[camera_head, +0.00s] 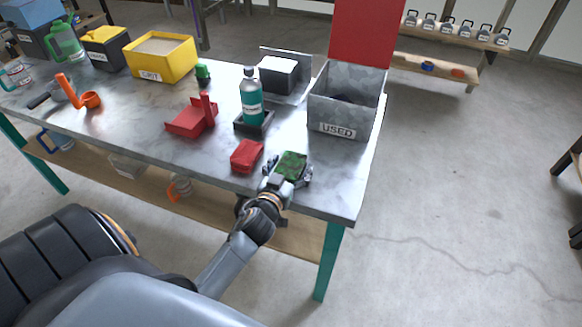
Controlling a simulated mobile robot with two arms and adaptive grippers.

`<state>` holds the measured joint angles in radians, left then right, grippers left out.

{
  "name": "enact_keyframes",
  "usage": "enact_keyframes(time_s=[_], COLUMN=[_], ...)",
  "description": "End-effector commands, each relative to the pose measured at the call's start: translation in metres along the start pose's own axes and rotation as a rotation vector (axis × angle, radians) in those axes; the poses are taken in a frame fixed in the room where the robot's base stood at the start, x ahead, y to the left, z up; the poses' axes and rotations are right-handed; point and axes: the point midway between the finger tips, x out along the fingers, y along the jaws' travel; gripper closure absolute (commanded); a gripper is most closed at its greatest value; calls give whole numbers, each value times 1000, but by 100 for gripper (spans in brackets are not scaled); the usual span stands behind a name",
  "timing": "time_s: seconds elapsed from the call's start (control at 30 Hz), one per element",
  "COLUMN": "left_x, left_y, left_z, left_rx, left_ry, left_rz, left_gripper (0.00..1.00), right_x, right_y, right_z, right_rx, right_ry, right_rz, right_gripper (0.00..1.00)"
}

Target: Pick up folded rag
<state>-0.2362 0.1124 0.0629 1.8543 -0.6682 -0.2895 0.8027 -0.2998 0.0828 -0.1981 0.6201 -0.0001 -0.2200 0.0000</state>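A green, mottled flat piece (291,165), which looks like folded cloth, is near the front right of the workbench. My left gripper (289,172) is right at it, with one finger on each side. I cannot tell whether the fingers press on it or whether it rests on the bench. I cannot tell for certain which of the two is the folded rag. My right gripper is not in view.
The grey metal bin marked USED (345,122) stands behind and right of the gripper. A teal bottle (252,97) stands in a dark tray, with a red holder (190,121) to its left. A yellow bin (160,58) is farther back. Bare benchtop (335,190) lies right of the gripper.

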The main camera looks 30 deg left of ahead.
Motion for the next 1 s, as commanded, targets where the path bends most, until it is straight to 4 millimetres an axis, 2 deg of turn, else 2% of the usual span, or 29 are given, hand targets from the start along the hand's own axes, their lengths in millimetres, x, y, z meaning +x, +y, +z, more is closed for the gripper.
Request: enact_keyframes(time_s=[0.03, 0.17, 0.2, 0.53, 0.67, 0.77, 0.87, 1.0], left_x=[0, 0, 0, -1, -2, -5, -22, -56], left_y=[0, 0, 0, 0, 0, 0, 2, 4], left_z=[0, 0, 0, -4, -16, -31, -46, -76], left_rx=[0, 0, 0, 0, 2, 1, -1, -2], left_ry=[0, 0, 0, 2, 3, 5, 2, 2], left_rz=[0, 0, 0, 0, 1, 2, 2, 1], left_gripper=[38, 64, 67, 68, 68, 68, 68, 68], right_x=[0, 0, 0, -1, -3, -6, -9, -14], right_y=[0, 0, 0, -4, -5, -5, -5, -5], right_z=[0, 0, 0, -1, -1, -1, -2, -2], right_rx=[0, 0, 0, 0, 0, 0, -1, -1], right_ry=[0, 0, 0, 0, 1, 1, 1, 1], right_rz=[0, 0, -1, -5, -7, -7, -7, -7], right_gripper=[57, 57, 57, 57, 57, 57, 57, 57])
